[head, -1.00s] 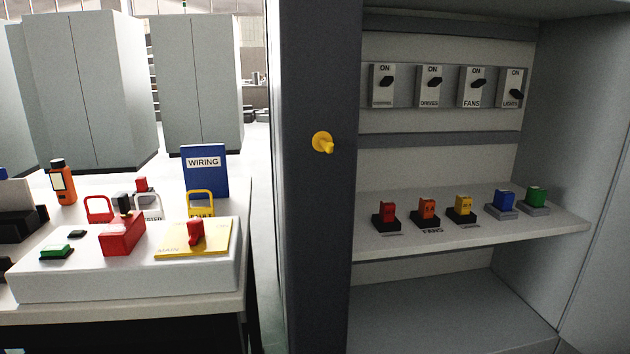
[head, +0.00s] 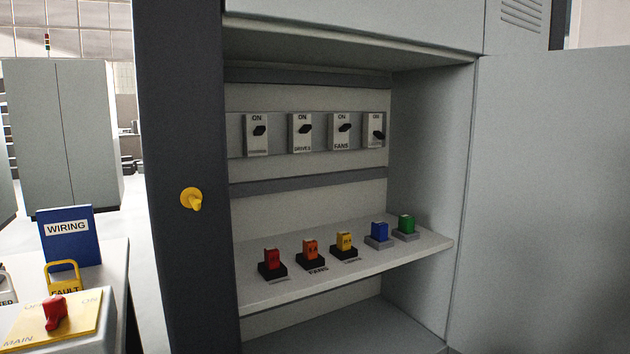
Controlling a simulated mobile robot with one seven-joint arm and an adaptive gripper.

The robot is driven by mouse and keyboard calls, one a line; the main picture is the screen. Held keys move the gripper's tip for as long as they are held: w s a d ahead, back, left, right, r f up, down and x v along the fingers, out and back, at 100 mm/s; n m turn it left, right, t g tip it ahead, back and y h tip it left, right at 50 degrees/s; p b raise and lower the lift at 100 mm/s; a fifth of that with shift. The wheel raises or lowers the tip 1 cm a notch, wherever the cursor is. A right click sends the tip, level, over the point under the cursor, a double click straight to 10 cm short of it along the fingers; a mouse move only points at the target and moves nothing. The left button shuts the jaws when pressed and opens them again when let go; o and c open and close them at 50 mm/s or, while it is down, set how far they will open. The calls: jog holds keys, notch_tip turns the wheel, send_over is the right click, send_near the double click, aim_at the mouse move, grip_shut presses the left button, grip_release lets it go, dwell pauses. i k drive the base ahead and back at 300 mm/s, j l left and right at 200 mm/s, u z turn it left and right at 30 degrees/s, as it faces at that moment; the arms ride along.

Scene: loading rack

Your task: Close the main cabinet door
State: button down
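The main cabinet (head: 305,193) stands open in the head view, its shelf and switches showing. A large light grey panel (head: 550,190) at the right adjoins the cabinet's right edge; it looks like the door swung wide open, and its far edge is out of view. A yellow knob (head: 192,200) sticks out of the dark left post (head: 182,100). My gripper is not in view.
Several switches, including the fans switch (head: 342,132), line the cabinet's back. Several coloured blocks, one of them blue (head: 379,231), stand on the shelf (head: 300,288). At left, a table holds a blue wiring binder (head: 70,245) and a red switch handle (head: 55,313).

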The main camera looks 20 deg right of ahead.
aim_at(545, 266)
jog(key=k, duration=0.15)
jog(key=k+z, duration=0.15)
jog(key=z, duration=0.2)
jog(key=k+z, duration=0.15)
jog(key=z, duration=0.25)
jog(key=i+l+z, duration=0.15)
jog(key=z, duration=0.25)
jog(key=i+l+z, duration=0.15)
jog(key=z, duration=0.25)
jog(key=i+l, duration=0.5)
